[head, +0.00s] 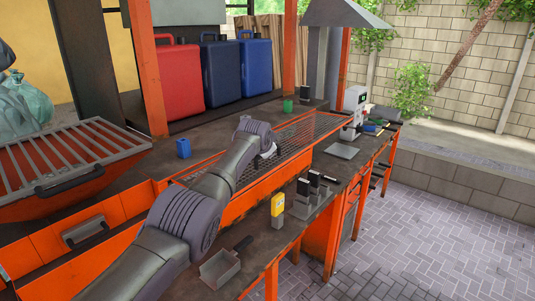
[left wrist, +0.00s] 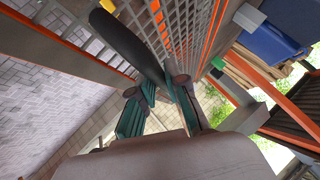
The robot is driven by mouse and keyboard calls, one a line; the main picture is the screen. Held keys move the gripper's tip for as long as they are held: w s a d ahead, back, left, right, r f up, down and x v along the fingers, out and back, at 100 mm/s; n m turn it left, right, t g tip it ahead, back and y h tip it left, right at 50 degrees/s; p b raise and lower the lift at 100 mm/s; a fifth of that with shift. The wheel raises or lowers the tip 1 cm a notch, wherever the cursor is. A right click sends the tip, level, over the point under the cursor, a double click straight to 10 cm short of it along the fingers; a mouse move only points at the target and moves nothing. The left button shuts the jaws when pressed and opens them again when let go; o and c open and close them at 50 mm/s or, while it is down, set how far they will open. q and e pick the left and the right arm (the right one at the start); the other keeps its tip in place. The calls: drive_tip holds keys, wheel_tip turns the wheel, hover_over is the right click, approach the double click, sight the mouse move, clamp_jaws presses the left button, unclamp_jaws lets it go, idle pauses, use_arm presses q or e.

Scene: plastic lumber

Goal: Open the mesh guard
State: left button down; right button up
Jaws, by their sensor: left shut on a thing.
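The mesh guard (head: 318,126) is an orange-framed grey mesh over the trough in the middle of the bench in the head view. It looks lowered there, but my left arm covers part of it. In the left wrist view the mesh (left wrist: 184,22) is close up, with a thick black handle (left wrist: 130,42) in front of it. My left gripper (left wrist: 160,92), with teal fingers, is shut on the handle's near end. In the head view my arm hides its fingers and the handle. My right gripper is in neither view.
A slatted grille (head: 75,148) with a black handle covers an orange hopper at left. A blue block (head: 183,148), a green cup (head: 288,105) and a yellow device (head: 277,205) stand on the bench. Red (head: 180,75) and blue cases stand behind. Paved floor at right is clear.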

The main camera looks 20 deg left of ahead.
use_arm(q)
drive_tip(key=shift+w+a+r, duration=0.15)
drive_tip(key=shift+a+r, duration=0.15)
drive_tip(key=shift+r, duration=0.3)
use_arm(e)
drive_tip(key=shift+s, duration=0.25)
use_arm(q)
drive_tip(key=c, duration=1.2)
unclamp_jaws()
drive_tip(key=shift+w+a+f, duration=0.1)
drive_tip(key=shift+f, duration=0.3)
drive_tip(key=shift+s+r, duration=0.2)
drive_tip(key=shift+s, duration=0.15)
drive_tip(key=shift+v, duration=0.9)
drive_tip(key=v, duration=0.9)
drive_tip(key=shift+s+r, duration=0.15)
drive_tip(key=shift+s, duration=0.05)
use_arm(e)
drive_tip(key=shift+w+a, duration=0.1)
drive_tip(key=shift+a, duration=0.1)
use_arm(q)
drive_tip(key=shift+a, duration=0.1)
